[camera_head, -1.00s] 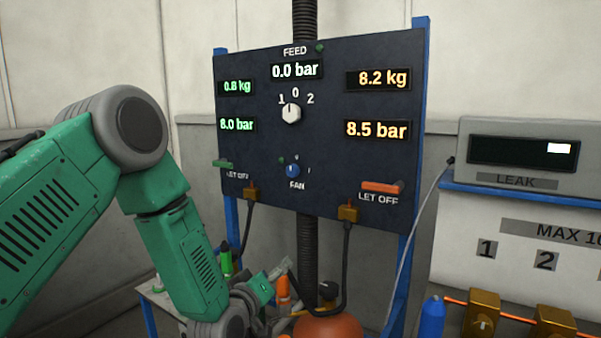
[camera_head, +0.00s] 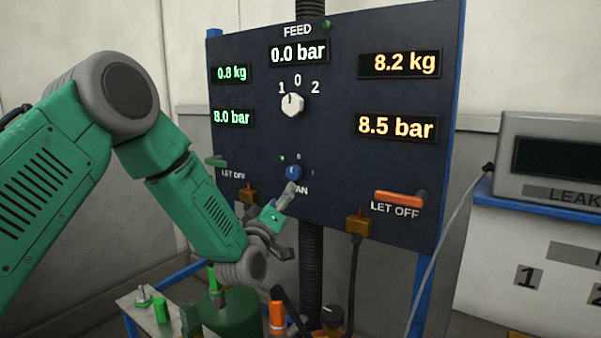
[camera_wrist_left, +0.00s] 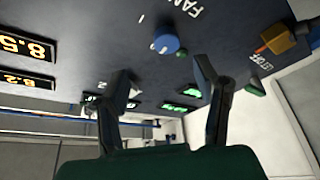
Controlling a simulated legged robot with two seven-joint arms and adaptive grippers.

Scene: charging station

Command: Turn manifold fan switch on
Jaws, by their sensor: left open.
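The fan switch is a small blue knob (camera_head: 294,172) low in the middle of the dark panel (camera_head: 330,150), above the partly covered FAN label. It also shows in the left wrist view as a blue disc (camera_wrist_left: 165,44) with a white mark, ahead of the fingers and between them sideways. My left gripper (camera_head: 287,222) is just below the knob in the head view, one finger reaching up near the label. In the left wrist view its two fingers (camera_wrist_left: 166,88) are spread, with nothing between them. I see no contact with the knob. My right gripper is not in view.
The white feed knob (camera_head: 293,104) sits above the fan switch. A green lever (camera_head: 216,162) and an orange lever (camera_head: 400,199) flank it. The leak box (camera_head: 550,160) stands right.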

